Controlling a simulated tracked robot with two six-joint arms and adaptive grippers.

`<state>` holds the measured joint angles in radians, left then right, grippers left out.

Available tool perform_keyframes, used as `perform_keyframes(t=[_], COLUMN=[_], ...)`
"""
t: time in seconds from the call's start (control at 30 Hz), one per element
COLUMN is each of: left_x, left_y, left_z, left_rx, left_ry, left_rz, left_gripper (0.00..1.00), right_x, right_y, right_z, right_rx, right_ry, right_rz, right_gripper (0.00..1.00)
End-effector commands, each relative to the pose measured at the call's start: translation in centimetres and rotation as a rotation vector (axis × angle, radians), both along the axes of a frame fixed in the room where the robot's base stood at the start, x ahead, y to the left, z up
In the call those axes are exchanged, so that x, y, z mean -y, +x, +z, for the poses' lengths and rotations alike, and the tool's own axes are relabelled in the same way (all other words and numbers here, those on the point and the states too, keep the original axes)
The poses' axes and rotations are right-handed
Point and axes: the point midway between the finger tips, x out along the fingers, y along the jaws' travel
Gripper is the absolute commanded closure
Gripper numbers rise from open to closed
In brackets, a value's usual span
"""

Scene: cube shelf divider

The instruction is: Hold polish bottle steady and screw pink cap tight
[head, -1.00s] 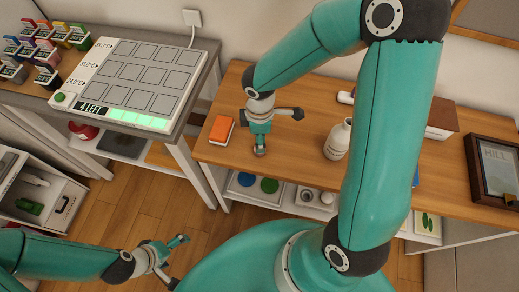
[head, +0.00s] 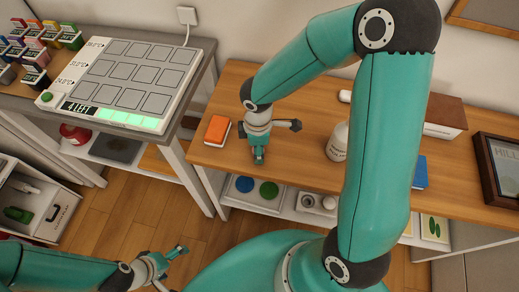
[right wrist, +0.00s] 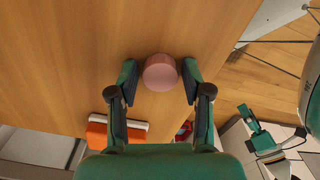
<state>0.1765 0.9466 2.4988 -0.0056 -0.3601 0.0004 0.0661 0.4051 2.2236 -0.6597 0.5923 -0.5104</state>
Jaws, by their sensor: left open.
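A round pink cap (right wrist: 160,73) stands over the wooden table between the fingertips of my right gripper (right wrist: 160,78) in the right wrist view. A narrow gap shows on each side, so the fingers look open around it. Whether a bottle is under the cap is hidden. In the head view my right gripper (head: 258,155) points down near the table's front edge, and the cap cannot be made out there. My left gripper (head: 172,262) is open and empty, low in front of the table; it also shows in the right wrist view (right wrist: 255,140).
An orange block (head: 217,130) lies close left of my right gripper. A white bottle (head: 337,142) stands to the right, partly behind my arm. A blue item (head: 420,172), a brown box (head: 446,118) and a framed picture (head: 500,165) are farther right. The table (head: 300,165) between gripper and bottle is clear.

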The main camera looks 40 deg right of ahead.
Motion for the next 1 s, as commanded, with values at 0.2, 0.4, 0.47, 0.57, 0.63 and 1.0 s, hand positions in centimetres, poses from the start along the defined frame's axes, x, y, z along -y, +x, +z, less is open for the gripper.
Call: perform_keyframes(t=[0.2, 0.4, 0.47, 0.57, 0.63, 1.0], left_x=[0.0, 0.0, 0.0, 0.0, 0.0, 0.0], left_y=[0.0, 0.0, 0.0, 0.0, 0.0, 0.0], left_z=[0.0, 0.0, 0.1, 0.4, 0.6, 1.6], left_rx=[0.0, 0.0, 0.0, 0.0, 0.0, 0.0], left_ry=[0.0, 0.0, 0.0, 0.0, 0.0, 0.0], left_rz=[0.0, 0.0, 0.0, 0.0, 0.0, 0.0], left_gripper=[0.06, 0.06, 0.06, 0.06, 0.06, 0.06], right_x=[0.0, 0.0, 0.0, 0.0, 0.0, -0.1], right_y=[0.0, 0.0, 0.0, 0.0, 0.0, 0.1], right_z=[0.0, 0.0, 0.1, 0.4, 0.7, 2.0], right_rx=[0.0, 0.0, 0.0, 0.0, 0.0, 0.0], right_ry=[0.0, 0.0, 0.0, 0.0, 0.0, 0.0], right_rz=[0.001, 0.001, 0.001, 0.001, 0.001, 0.002], right_gripper=[0.91, 1.0, 1.0, 1.0, 1.0, 1.0])
